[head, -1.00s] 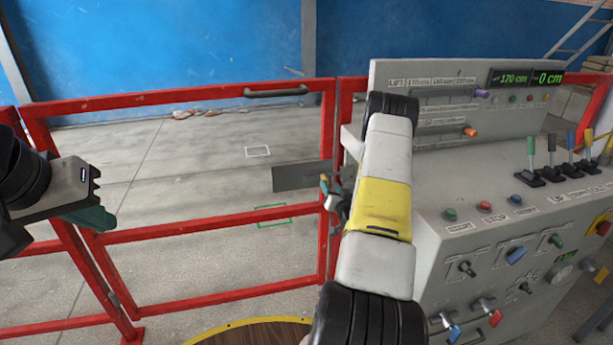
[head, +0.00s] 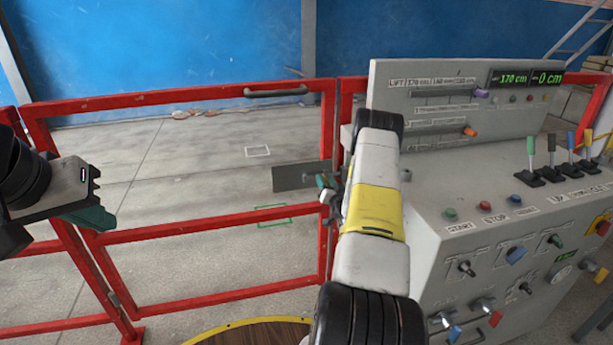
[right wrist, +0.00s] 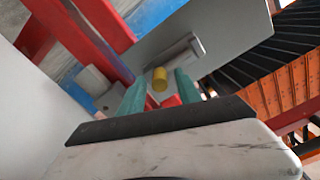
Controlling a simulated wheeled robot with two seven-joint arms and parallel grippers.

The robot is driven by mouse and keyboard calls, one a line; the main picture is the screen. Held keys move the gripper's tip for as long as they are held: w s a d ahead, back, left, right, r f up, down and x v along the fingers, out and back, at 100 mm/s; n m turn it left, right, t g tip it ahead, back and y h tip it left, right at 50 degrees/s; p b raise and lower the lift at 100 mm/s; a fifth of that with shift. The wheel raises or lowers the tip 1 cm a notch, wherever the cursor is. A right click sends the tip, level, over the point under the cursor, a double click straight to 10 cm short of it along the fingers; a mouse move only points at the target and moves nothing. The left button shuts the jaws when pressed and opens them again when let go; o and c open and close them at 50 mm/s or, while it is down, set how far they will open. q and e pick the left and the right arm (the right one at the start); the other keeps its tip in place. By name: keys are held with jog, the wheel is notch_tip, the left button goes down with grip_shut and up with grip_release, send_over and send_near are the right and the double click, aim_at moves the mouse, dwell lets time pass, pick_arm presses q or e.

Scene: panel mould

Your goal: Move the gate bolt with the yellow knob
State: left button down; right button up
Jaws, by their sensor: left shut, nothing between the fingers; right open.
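The yellow knob (right wrist: 160,78) shows in the right wrist view, with a grey bolt bar (right wrist: 183,54) just beyond it. My right gripper (right wrist: 159,86) is open, with one green finger on each side of the knob; I cannot tell whether either finger touches it. In the head view my right gripper (head: 327,184) is at the red gate's (head: 328,120) right post, beside a grey plate (head: 292,177); my forearm partly hides this spot, and the knob cannot be made out there. My left gripper (head: 92,215) is shut and empty at the far left.
A grey control console (head: 450,215) with levers, buttons and knobs stands close to the right of my right arm. Red railings (head: 60,245) run along the left. Open concrete floor (head: 200,150) lies beyond the gate.

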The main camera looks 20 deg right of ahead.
jog(key=shift+c, duration=0.2)
grip_shut()
dwell(1.1)
